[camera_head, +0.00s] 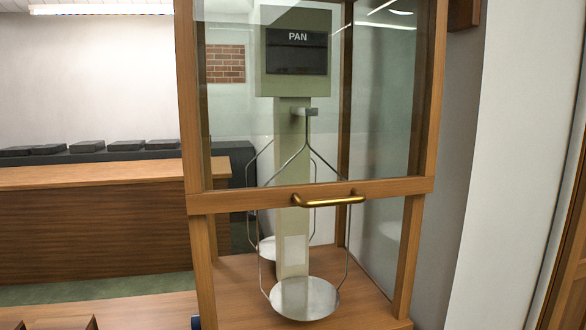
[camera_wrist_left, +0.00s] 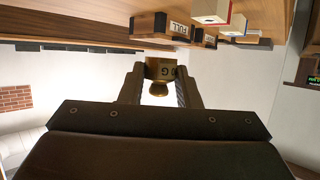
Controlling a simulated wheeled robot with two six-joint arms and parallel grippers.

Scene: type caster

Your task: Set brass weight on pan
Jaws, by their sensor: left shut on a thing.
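In the left wrist view my left gripper (camera_wrist_left: 160,78) is shut on a brass weight (camera_wrist_left: 160,67) with a rounded knob and dark lettering partly visible. The picture there looks upside down. In the head view a round metal pan (camera_head: 304,299) hangs from wire rods inside a wood-framed glass case, below a sign (camera_head: 297,37) reading PAN. The pan looks empty. The weight and left gripper do not show in the head view, so their distance from the pan cannot be told. My right gripper is in neither view.
The case's front rail with its brass handle (camera_head: 328,201) crosses mid-height, with an apparently open gap below. A second pan (camera_head: 267,247) hangs behind the pale column (camera_head: 292,180). The wrist view shows small boxes, one white and red (camera_wrist_left: 210,10), on a wooden surface.

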